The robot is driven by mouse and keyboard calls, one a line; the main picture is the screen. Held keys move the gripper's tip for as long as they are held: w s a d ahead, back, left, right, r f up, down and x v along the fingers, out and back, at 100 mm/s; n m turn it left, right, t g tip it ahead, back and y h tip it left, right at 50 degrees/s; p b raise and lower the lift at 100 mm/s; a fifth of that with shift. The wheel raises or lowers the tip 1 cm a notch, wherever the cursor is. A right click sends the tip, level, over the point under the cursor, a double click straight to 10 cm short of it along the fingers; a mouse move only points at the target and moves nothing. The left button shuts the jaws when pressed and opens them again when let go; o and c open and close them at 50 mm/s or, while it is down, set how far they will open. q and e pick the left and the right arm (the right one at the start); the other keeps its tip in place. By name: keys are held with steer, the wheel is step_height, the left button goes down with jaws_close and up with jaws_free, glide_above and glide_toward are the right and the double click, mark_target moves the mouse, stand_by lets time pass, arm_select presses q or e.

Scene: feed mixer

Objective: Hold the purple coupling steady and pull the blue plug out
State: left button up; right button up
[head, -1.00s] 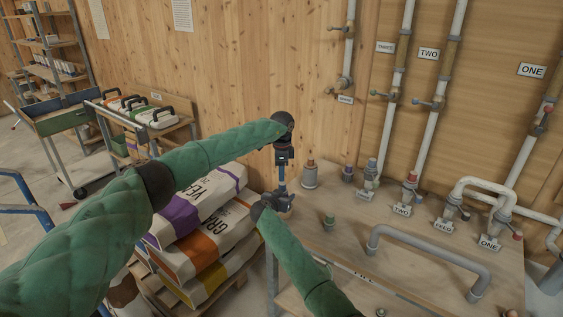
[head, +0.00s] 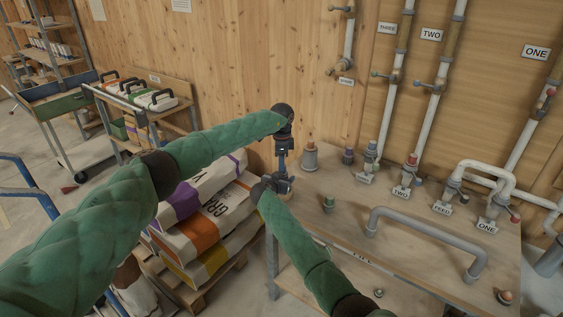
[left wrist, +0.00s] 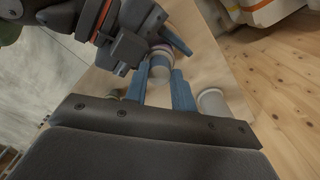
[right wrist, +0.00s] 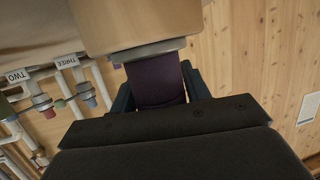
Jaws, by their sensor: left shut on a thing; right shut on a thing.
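My left gripper (head: 282,160) points down above the front left corner of the bench. In the left wrist view its two blue fingers are closed on the blue plug (left wrist: 160,70), with a purple ring just beyond it. My right gripper (head: 284,184) sits just below the left one, coming from the front. In the right wrist view it is shut on the purple coupling (right wrist: 157,82), which has a grey collar at its upper end. The fingers hide much of both parts. I cannot tell whether plug and coupling have separated.
The bench (head: 335,235) carries a grey pipe handle (head: 425,235), several capped ports and a grey cylinder (head: 310,158). Stacked feed sacks (head: 200,235) lie left of the bench, under my left arm. Pipes run up the wooden wall behind.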

arm_select(q)
steer(key=shift+r, duration=0.2)
jaws_close()
steer(key=shift+r, duration=0.95)
steer(key=shift+r, duration=2.4)
arm_select(e)
steer(key=o, duration=1.2)
